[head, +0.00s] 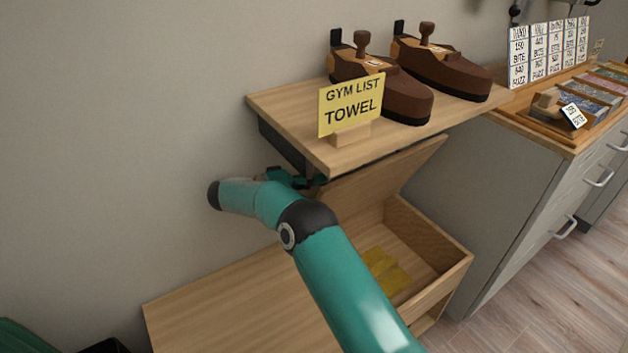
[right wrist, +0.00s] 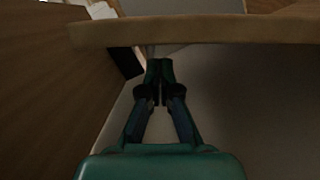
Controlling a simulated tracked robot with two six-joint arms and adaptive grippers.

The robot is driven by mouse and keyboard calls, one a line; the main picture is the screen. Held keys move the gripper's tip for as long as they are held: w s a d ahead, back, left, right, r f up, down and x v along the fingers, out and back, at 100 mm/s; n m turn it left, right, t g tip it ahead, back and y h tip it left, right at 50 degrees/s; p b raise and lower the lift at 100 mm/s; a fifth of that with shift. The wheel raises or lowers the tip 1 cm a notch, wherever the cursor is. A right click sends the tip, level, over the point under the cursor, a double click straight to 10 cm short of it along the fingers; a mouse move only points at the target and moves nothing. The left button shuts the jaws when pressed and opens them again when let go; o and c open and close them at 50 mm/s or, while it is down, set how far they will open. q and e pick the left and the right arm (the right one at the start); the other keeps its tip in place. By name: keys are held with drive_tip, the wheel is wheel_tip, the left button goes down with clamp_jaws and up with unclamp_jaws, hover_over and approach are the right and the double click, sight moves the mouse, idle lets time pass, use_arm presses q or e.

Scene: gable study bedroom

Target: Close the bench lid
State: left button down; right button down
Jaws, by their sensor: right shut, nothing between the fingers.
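The bench lid (head: 385,172) stands raised at the back of the open bench box (head: 432,230), under the wall shelf. A yellow folded item (head: 386,268) lies inside the box. My right arm crosses in front of the bench, and my right gripper (head: 295,180) is beneath the shelf by the left edge of the lid, partly hidden. In the right wrist view the gripper (right wrist: 160,75) is shut and empty. A dark wooden panel, probably the lid (right wrist: 50,80), is to its left, apart from the fingers. My left gripper is not visible.
The wooden shelf (head: 275,103) overhangs the lid closely; it holds brown shoes (head: 375,80) and a yellow "GYM LIST TOWEL" sign (head: 350,105). A grey drawer cabinet (head: 500,185) stands right of the bench. The bench top (head: 230,300) left of the box is clear.

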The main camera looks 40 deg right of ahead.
sight(345, 177)
drive_tip(key=x, duration=0.7)
drive_tip(key=shift+s+d+f+b, duration=0.1)
drive_tip(key=shift+s+d+b, duration=0.05)
drive_tip(key=shift+d+b, duration=0.15)
drive_tip(key=shift+f, duration=0.1)
